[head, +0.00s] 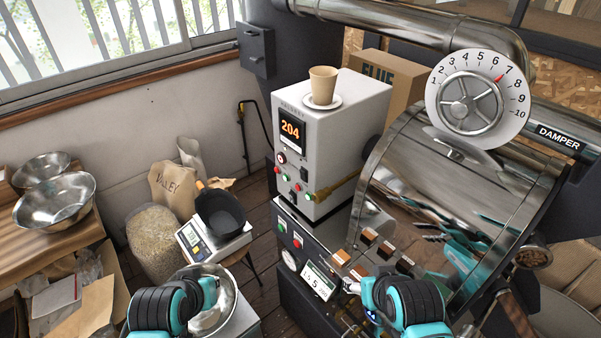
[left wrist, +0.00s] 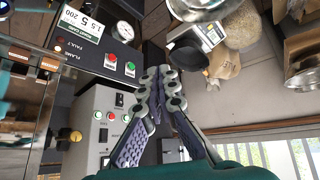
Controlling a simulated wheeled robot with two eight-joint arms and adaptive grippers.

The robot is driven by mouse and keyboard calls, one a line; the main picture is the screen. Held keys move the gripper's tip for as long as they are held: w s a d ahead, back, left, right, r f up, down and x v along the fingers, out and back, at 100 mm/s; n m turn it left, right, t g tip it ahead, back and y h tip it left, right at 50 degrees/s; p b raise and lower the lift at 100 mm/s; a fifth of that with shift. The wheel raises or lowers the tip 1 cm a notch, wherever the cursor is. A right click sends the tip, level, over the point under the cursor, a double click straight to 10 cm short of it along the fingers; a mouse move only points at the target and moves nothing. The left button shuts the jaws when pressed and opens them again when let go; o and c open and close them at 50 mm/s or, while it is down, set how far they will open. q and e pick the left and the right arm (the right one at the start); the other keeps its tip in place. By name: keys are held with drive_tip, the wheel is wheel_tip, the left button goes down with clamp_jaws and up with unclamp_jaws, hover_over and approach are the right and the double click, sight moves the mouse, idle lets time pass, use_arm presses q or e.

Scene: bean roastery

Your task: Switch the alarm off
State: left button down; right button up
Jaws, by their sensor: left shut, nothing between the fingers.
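No switch with a readable alarm label shows. The white control box (head: 340,112) has an orange display (head: 291,131) reading 204, with small red and green buttons and black switches below it. Part of the box shows in the left wrist view (left wrist: 84,128). My left gripper (left wrist: 162,76) is shut and empty, apart from both panels. My right gripper (head: 350,287) is low in front of the roaster; its fingers are too unclear to judge.
A paper cup (head: 323,84) on a saucer stands on the control box. The metal roaster drum (head: 450,200) and a DAMPER dial (head: 437,103) are at right. A scale (head: 214,246) with a black pan (head: 221,212) and bean sacks stand at left. A steel bowl (head: 224,307) is near my left gripper.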

use_arm(q)
drive_tip(key=w+d+r+n+h+p, duration=0.1)
drive_tip(key=w+d+n+p, duration=0.1)
drive_tip(key=w+d+n, duration=0.2)
drive_tip(key=w+d+r+n+t+h+p, duration=0.1)
drive_tip(key=w+d+n+h+p, duration=0.1)
drive_tip(key=w, duration=0.9)
drive_tip(key=w+d+r+n+t+h+p, duration=0.1)
drive_tip(key=w+d+n+h+p, duration=0.1)
drive_tip(key=w+d+n, duration=0.4)
drive_tip(key=shift+w+r+n+p, duration=0.25)
drive_tip(key=shift+w+n+p, duration=0.5)
drive_tip(key=shift+w, duration=0.3)
drive_tip(key=shift+d, duration=0.1)
approach(300, 177)
wheel_tip(300, 177, down, 3)
drive_tip(key=w, duration=0.2)
drive_tip(key=shift+w+d+f+p, duration=0.1)
drive_tip(key=shift+w+d+p, duration=0.4)
drive_tip(key=shift+d, duration=0.25)
drive_tip(key=shift+w, duration=0.1)
drive_tip(key=shift+w+d, duration=0.2)
drive_tip(key=shift+d, duration=0.1)
